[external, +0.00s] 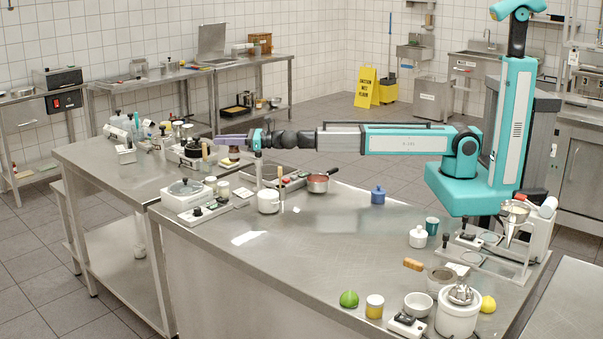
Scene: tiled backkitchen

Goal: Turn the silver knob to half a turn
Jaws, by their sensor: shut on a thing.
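My arm reaches left across the steel table (330,240). My gripper (220,139), with purple-grey fingers, is at the far left end of the arm, by a small appliance (190,151) at the back of the counter. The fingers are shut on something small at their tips. The silver knob is too small and too hidden by the fingers to make out clearly. How far it is turned cannot be told from this view.
A white scale-like appliance (188,193) stands in front. Several bottles crowd the left counter. The table's middle is mostly clear.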

